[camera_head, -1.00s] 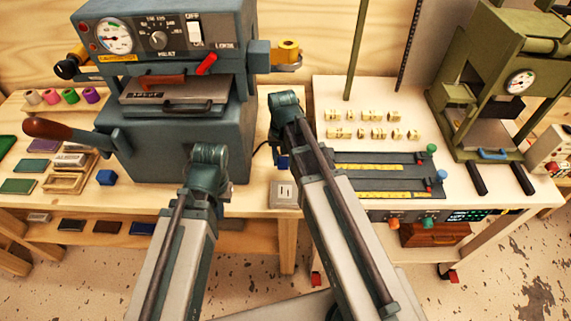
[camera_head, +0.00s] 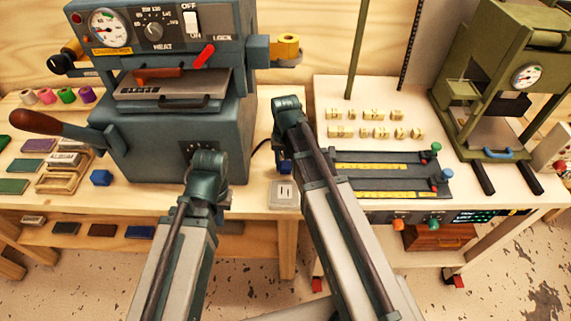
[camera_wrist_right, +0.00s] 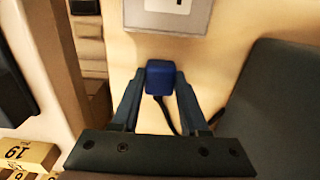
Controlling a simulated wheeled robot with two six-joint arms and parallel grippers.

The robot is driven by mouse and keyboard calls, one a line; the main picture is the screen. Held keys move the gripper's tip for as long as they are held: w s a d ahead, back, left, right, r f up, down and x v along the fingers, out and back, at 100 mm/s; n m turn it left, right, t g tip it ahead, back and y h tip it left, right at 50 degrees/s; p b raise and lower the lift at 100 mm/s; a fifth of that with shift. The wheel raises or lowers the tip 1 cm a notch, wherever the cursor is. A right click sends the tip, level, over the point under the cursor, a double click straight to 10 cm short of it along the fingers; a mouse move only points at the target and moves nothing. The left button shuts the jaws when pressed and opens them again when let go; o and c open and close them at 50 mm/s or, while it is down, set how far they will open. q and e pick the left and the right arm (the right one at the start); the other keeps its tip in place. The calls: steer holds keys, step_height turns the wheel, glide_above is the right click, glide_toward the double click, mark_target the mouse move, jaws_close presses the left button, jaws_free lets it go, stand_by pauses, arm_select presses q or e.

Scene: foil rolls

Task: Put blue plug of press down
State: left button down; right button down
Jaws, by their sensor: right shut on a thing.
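The blue plug (camera_wrist_right: 161,76) shows in the right wrist view, with a dark cable running from it between the fingers. My right gripper (camera_wrist_right: 160,85) is shut on it. A grey socket plate (camera_wrist_right: 168,12) lies just beyond the plug, apart from it in that picture. In the head view the socket plate (camera_head: 285,195) lies at the table's front edge, below my right gripper (camera_head: 284,160), which is mostly hidden by its wrist. The blue-grey press (camera_head: 165,130) stands at the left. My left gripper (camera_head: 207,180) is in front of the press, its fingers hidden.
A blue block (camera_head: 101,177) and a wooden tray (camera_head: 58,180) lie left of the press. Several yellowish blocks (camera_head: 372,115) and a dark slider panel (camera_head: 390,173) are on the right table. A green press (camera_head: 500,95) stands further right. A gap separates the two tables.

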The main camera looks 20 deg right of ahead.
mark_target(286, 164)
steer(key=shift+f+b, duration=0.45)
steer(key=shift+f, duration=0.15)
steer(key=shift+c, duration=2.1)
jaws_free()
steer(key=shift+r, duration=0.1)
step_height(286, 164, up, 13)
steer(key=p, duration=1.4)
steer(key=s+a+n+h, duration=0.1)
steer(key=s+a+n, duration=0.6)
steer(key=s+a, duration=0.3)
steer(key=s, duration=0.4)
steer(key=shift+s+a+r+b, duration=0.15)
steer(key=shift+a+b, duration=0.1)
steer(key=shift+b, duration=0.05)
